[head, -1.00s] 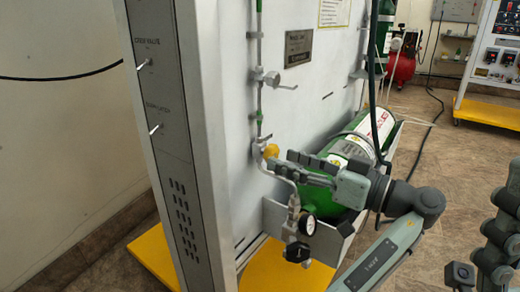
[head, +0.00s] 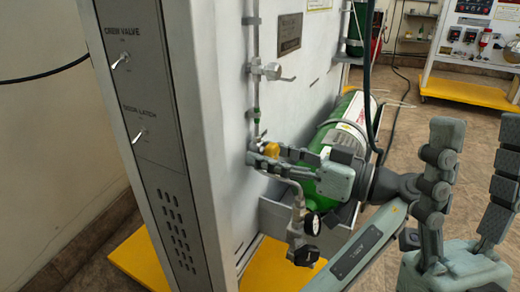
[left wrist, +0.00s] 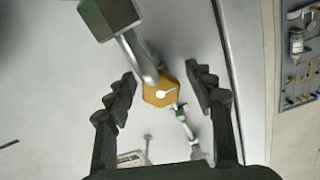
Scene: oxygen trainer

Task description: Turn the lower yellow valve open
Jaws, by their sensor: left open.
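The yellow valve (head: 271,149) is a small yellow knob low on the thin vertical pipe on the panel face. In the left wrist view, the yellow valve (left wrist: 158,94) has a hexagonal face with a pale centre and sits between the two fingers. My left gripper (head: 265,156) is open around the valve, one finger on each side. The left wrist view shows a gap between the valve and each finger of the left gripper (left wrist: 161,74); contact is not visible. My right gripper (head: 480,125) is open and empty at the right, fingers pointing up.
A silver valve (head: 268,71) sits higher on the pipe. A pressure gauge (head: 311,224) and fittings hang below the yellow valve. A green cylinder (head: 345,110) lies behind my left gripper. The cabinet side with switches (head: 140,135) stands at left.

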